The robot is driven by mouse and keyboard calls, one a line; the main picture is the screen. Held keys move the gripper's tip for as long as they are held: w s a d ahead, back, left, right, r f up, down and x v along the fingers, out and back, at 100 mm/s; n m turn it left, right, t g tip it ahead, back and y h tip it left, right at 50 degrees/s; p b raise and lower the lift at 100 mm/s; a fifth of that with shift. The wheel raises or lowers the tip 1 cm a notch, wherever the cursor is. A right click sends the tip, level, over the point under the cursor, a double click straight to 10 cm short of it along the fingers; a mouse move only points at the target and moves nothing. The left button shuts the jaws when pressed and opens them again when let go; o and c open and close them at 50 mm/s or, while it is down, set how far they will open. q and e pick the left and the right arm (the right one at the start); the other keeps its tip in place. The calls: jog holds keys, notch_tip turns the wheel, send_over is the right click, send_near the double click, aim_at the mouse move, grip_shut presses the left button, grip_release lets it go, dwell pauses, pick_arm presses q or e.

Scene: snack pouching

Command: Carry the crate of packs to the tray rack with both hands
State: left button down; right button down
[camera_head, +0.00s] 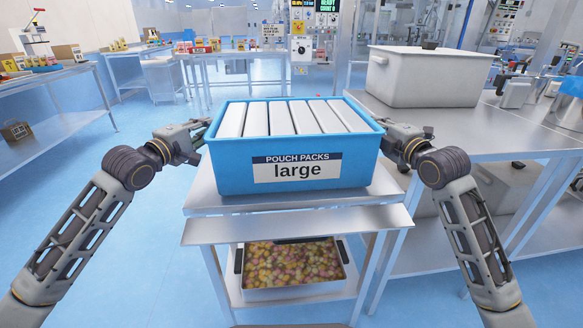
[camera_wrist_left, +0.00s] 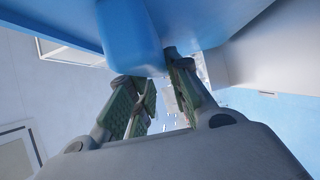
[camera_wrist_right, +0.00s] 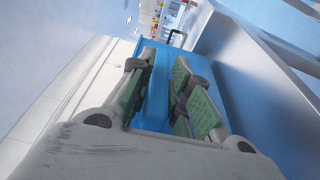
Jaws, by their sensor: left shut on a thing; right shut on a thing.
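The blue crate (camera_head: 230,170), labelled "POUCH PACKS large", is level and holds several white packs (camera_head: 284,118) in a row. It is over the top shelf of the metal tray rack (camera_head: 300,222); I cannot tell if it rests there or hangs just above. My left gripper (camera_head: 203,138) is shut on the crate's left side. In the left wrist view its fingers (camera_wrist_left: 158,85) are close to a blue part of the crate (camera_wrist_left: 130,38). My right gripper (camera_head: 387,133) is shut on the right side; in the right wrist view a blue strip (camera_wrist_right: 157,85) lies between its fingers.
A tray of colourful snacks (camera_head: 292,289) sits on the rack's lower level. At right, a steel table (camera_head: 480,138) carries a grey lidded bin (camera_head: 425,80). At left stands another steel table (camera_head: 50,78). Blue floor (camera_head: 130,240) is open on the left.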

pick_arm(q)
jog(key=shift+b, duration=0.35)
jog(key=c, duration=1.6)
grip_release()
jog(key=shift+f, duration=0.3)
jog(key=shift+c, duration=0.2)
pick_arm(e)
jog(key=c, duration=1.6)
grip_release()
jog(key=shift+f, duration=0.3)
jog(key=shift+c, duration=0.2)
pick_arm(q)
jog(key=o, duration=0.3)
jog(key=shift+s+r, duration=0.15)
pick_arm(e)
jog(key=o, duration=0.3)
jog(key=shift+s+r, duration=0.15)
pick_arm(q)
jog(key=shift+v, duration=5.9)
